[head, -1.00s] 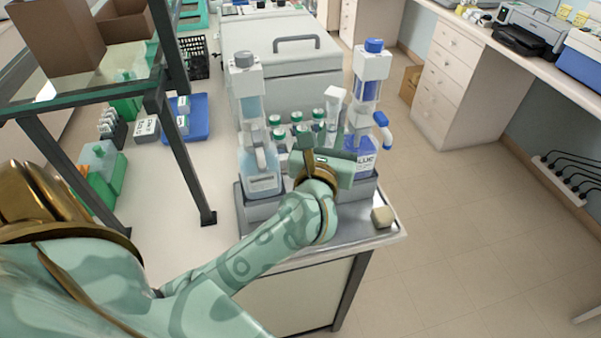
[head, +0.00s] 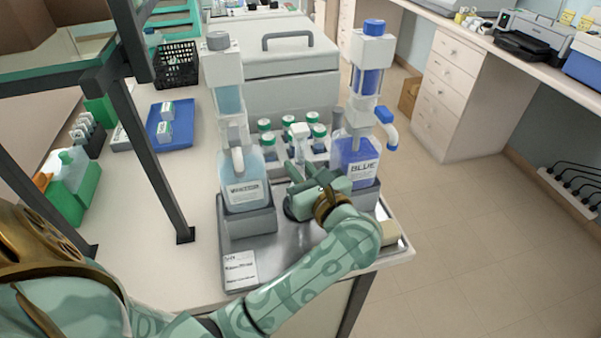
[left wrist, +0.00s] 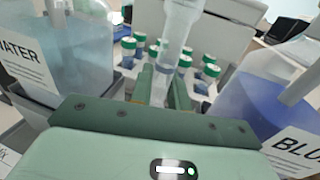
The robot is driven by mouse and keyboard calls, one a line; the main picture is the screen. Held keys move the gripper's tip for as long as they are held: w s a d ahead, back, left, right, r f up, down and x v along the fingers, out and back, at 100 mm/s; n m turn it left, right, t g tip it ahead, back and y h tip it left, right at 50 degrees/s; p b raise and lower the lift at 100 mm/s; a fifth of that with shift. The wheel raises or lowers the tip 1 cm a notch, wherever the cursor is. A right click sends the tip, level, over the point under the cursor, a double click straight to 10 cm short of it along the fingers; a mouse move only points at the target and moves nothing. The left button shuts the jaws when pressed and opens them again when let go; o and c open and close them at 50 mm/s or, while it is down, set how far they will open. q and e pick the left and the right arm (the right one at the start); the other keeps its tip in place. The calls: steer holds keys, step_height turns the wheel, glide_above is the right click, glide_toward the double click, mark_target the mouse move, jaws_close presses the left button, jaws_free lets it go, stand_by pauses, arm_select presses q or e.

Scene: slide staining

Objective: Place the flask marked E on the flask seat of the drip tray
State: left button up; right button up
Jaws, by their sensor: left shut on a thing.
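My left gripper (head: 297,172) is over the middle of the metal drip tray (head: 262,262), between the two dispenser bottles. It is shut on a clear glass flask (head: 299,132); the flask's neck shows between the fingers in the left wrist view (left wrist: 178,35). The flask looks upright. My gripper hides most of its body, and no letter E can be read. A dark round piece (head: 296,211), apparently the flask seat, shows partly below my gripper. I cannot tell whether the flask touches it. My right gripper is not in view.
The water bottle (head: 241,185) stands left of my gripper and the blue bottle (head: 357,158) right, both close. Several green-capped bottles (head: 265,126) stand just behind. A label card (head: 240,269) and a beige block (head: 392,233) lie toward the front. A shelf post (head: 160,150) rises at left.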

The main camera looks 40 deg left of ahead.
arm_select(q)
steer(key=shift+f, duration=0.25)
steer(key=shift+f+b, duration=0.5)
steer(key=shift+f, duration=0.1)
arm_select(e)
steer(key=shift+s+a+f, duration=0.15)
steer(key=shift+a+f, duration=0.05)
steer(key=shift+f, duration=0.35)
arm_select(q)
steer(key=o, duration=0.7)
steer(key=shift+f, duration=0.1)
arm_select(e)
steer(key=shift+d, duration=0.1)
arm_select(q)
steer(key=shift+o, duration=0.2)
